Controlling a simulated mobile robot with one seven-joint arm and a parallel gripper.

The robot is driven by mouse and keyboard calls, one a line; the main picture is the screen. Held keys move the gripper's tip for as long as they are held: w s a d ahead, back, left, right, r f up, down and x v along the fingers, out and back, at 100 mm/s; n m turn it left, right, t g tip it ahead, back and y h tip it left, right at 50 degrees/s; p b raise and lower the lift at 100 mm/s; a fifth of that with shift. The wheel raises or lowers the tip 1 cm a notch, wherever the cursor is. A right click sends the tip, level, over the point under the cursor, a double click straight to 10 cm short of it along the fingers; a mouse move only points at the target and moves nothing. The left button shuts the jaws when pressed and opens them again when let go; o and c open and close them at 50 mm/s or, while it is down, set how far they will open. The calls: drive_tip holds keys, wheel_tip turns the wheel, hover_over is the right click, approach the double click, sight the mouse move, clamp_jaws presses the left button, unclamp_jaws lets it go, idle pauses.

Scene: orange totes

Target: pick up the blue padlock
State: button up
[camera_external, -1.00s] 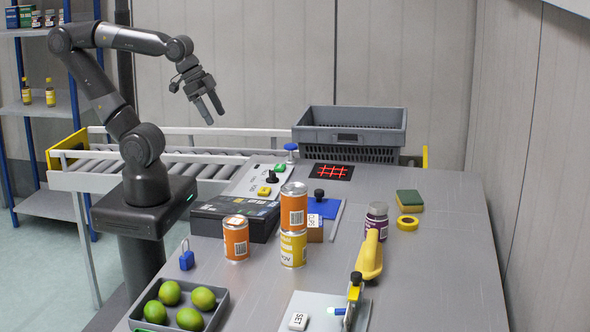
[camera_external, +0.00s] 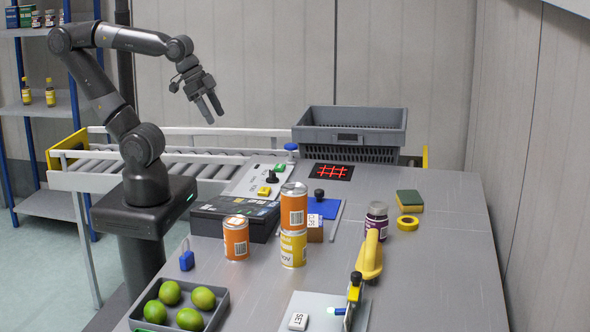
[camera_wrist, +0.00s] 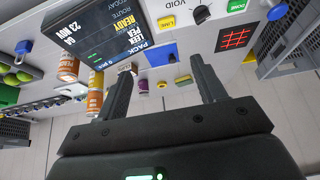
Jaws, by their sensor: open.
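The blue padlock (camera_external: 187,261) stands at the left edge of the table, between the lime tray and the black box, its shackle up. In the wrist view the padlock (camera_wrist: 23,47) is small, at the far left. My gripper (camera_external: 214,112) is raised high above the far left part of the table, well away from the padlock. In the wrist view my gripper (camera_wrist: 162,78) has its two fingers wide apart with nothing between them.
A grey tray of limes (camera_external: 224,311) is in front of the padlock. Right of it are a black box (camera_external: 232,222), an orange can (camera_external: 236,240) and two stacked cans (camera_external: 293,228). A grey crate (camera_external: 350,117) stands at the back. The table's right side is mostly clear.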

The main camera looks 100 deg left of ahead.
drive_tip(key=w+d+m+g, duration=0.1)
drive_tip(key=w+d+m, duration=0.55)
drive_tip(key=m, duration=0.25)
drive_tip(key=m+g, duration=0.5)
drive_tip(key=m, duration=2.4)
hover_over(186, 254)
wheel_tip(186, 254, down, 12)
drive_tip(key=shift+w+a+f, duration=0.1)
drive_tip(key=shift+f, duration=0.1)
wheel_tip(186, 254, down, 10)
drive_tip(key=shift+f, duration=0.15)
